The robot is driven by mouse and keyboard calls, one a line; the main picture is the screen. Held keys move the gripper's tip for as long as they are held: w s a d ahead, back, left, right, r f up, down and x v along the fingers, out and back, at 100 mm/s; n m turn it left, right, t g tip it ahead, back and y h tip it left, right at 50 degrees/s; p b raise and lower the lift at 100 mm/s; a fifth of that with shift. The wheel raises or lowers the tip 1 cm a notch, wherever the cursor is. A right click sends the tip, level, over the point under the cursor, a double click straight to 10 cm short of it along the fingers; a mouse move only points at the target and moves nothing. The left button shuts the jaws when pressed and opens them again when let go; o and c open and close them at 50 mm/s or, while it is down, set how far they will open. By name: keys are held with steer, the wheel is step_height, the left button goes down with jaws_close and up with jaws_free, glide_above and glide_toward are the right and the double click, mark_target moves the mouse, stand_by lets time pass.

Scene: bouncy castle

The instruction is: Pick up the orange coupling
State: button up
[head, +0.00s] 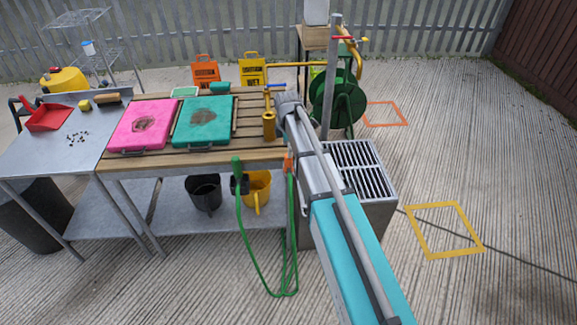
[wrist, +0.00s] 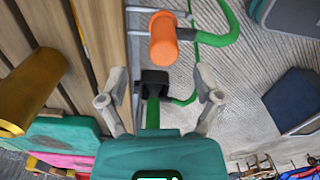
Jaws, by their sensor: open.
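The orange coupling (wrist: 163,40) is a short cylinder in the upper middle of the wrist view, beside the slatted table's edge, with green hose near it. In the head view the orange coupling (head: 289,163) shows as a small patch at the table's front edge, partly covered by my arm. My gripper (wrist: 160,85) is open and empty, with its fingers spread wide. The coupling lies beyond the fingertips, apart from them. In the head view my gripper cannot be made out behind my arm.
The green hose (head: 245,245) hangs in a loop before the table. A black holder (wrist: 155,82) shows between my fingers. A brass cylinder (head: 269,126) stands on the slatted table (head: 200,160). A metal grate unit (head: 360,168) stands to the right. Open floor lies further right.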

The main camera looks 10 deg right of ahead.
mark_target(288, 159)
steer(key=shift+f, duration=0.1)
steer(key=shift+s+d+f+b, duration=0.1)
steer(key=shift+f+b, duration=1.2)
steer(key=shift+s+f+b, duration=0.1)
steer(key=shift+f+b, duration=1.15)
steer(key=shift+b, duration=0.05)
steer(key=c, duration=1.1)
